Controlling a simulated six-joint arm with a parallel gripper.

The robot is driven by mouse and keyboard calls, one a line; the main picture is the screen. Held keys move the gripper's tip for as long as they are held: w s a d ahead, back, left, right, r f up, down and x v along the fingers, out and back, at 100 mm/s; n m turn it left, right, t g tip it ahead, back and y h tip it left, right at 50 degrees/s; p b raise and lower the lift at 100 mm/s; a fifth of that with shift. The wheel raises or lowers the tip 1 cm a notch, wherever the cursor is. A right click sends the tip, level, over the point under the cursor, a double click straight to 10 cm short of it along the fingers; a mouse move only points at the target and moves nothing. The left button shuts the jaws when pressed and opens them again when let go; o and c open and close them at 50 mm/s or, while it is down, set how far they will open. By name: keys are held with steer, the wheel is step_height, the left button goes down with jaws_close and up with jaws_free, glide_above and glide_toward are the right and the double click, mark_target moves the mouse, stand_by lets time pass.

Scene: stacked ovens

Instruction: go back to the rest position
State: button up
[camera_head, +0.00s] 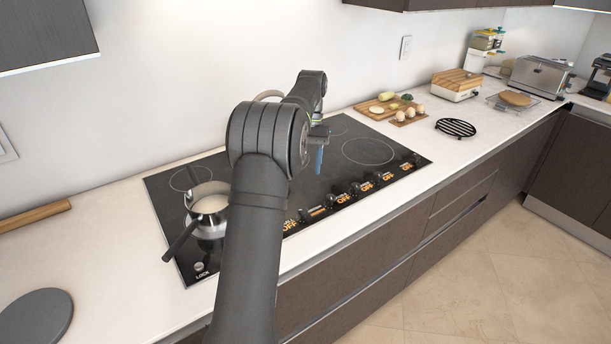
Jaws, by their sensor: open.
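My gripper (319,148) is partly visible just right of my arm's bulky joint, above the middle of the black cooktop (345,179). Its fingers point down and one bluish finger shows; it appears empty. My own arm hides part of the cooktop and whatever lies behind it. A steel saucepan (208,222) with pale contents stands at the cooktop's left end, its dark handle pointing to the lower left. Several knobs with orange "OFF" labels (362,187) run along the cooktop's front edge.
A cutting board (369,109) with food and several eggs sits behind the cooktop. A black round trivet (456,128), a toaster (540,76) and a wooden-topped box (457,84) stand farther right. A grey disc (36,317) lies front left. Upper cabinets (45,34) hang above.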

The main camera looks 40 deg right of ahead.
mark_target(303, 209)
steer(key=shift+r, duration=0.2)
steer(key=x, duration=1.2)
steer(key=shift+w+d+r, duration=0.1)
stand_by(0.3)
